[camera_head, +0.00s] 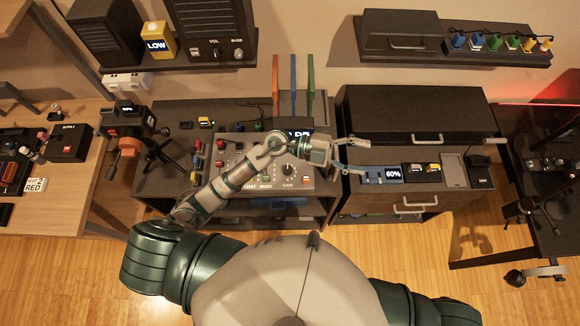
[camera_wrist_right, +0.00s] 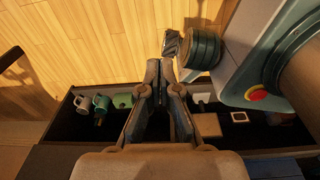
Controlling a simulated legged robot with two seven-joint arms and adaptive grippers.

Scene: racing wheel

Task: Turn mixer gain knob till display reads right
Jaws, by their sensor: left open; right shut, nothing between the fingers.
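The grey mixer (camera_head: 228,165) sits on the dark desk in the middle of the head view. Its dark gain knob (camera_head: 288,170) is above the GAIN label near the front edge. The lit display (camera_head: 298,134) at the back is partly covered by my left arm, and I cannot read it fully. My left gripper (camera_head: 362,157) is open and empty, past the mixer's right end and to the right of the knob.
A blue box reading 60% (camera_head: 384,175) stands just right of my left gripper. Coloured upright panels (camera_head: 293,85) rise behind the mixer. A closed dark case (camera_head: 415,115) is at the right.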

